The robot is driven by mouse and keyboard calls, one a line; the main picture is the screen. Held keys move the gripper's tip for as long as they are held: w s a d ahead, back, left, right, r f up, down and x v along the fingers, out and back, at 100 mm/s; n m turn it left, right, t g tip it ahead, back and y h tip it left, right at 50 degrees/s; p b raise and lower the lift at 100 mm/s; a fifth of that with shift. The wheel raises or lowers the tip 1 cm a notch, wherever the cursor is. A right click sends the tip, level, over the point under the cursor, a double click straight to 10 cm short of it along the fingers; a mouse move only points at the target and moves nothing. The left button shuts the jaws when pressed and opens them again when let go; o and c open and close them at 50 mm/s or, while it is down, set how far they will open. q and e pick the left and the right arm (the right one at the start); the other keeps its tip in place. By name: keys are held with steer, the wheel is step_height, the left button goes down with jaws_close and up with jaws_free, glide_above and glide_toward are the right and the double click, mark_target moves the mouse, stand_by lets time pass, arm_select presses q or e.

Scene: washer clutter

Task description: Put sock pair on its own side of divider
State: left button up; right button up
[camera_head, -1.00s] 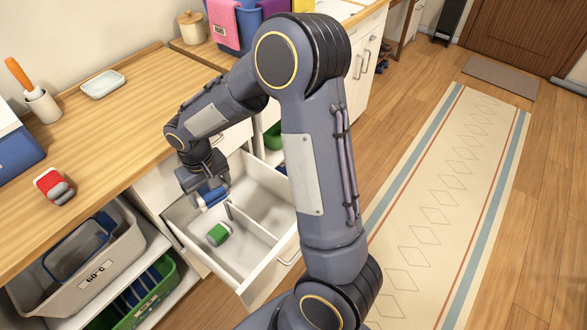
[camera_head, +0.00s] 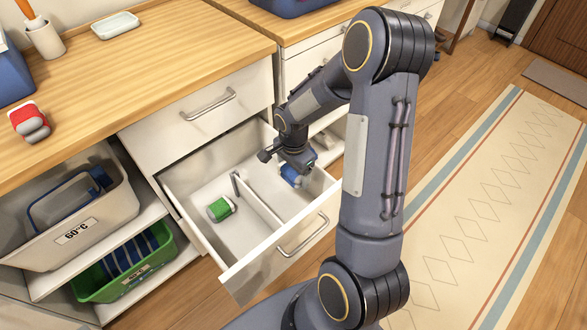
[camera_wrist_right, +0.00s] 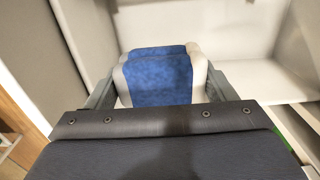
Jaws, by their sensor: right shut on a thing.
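The blue and white sock pair (camera_head: 289,176) is between the fingers of my right gripper (camera_head: 295,168), at the right compartment of the open drawer (camera_head: 262,258). The right wrist view shows the rolled blue sock pair (camera_wrist_right: 158,82) with a finger on each side. Whether it touches the drawer floor I cannot tell. The divider (camera_head: 262,208) runs through the drawer, left of my right gripper. A green and white sock pair (camera_head: 220,209) lies in the left compartment. My left gripper is not in view.
A red and grey sock pair (camera_head: 29,121) lies on the wooden counter (camera_head: 150,75). A grey basket (camera_head: 75,225) and a green basket (camera_head: 125,270) stand on shelves left of the drawer. A closed drawer (camera_head: 200,115) is above it.

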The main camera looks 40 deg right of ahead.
step_height(320, 180, down, 16)
steer(key=b, duration=1.2)
steer(key=shift+r+b, duration=0.1)
steer(key=shift+b, duration=0.2)
steer(key=o, duration=1.1)
step_height(320, 180, up, 8)
steer(key=p, duration=0.2)
steer(key=shift+p, duration=0.4)
steer(key=s+a+r+n+t+y+p, duration=0.1)
steer(key=s+a+r+n+p, duration=0.3)
steer(key=r, duration=0.6)
steer(key=s+a+r+n+t+y+p, duration=0.1)
steer(key=r+p, duration=0.5)
steer(key=r, duration=0.3)
steer(key=s+a+r+n+t+p, duration=0.1)
steer(key=s+a+r+n+p, duration=0.3)
steer(key=r, duration=0.6)
steer(key=s+a+r+n+t+p, duration=0.1)
steer(key=s+r+n+p, duration=0.1)
steer(key=r+p, duration=0.1)
steer(key=s+a+r+n+y+p, duration=0.1)
steer(key=s+r+n+p, duration=0.1)
steer(key=s+r+p, duration=0.1)
steer(key=s+a+r+n+t+p, duration=0.1)
steer(key=s+a+r+n+p, duration=0.1)
steer(key=r, duration=0.5)
steer(key=shift+s+t+y+p, duration=0.35)
steer(key=shift+s+p, duration=0.4)
steer(key=shift+p, duration=0.65)
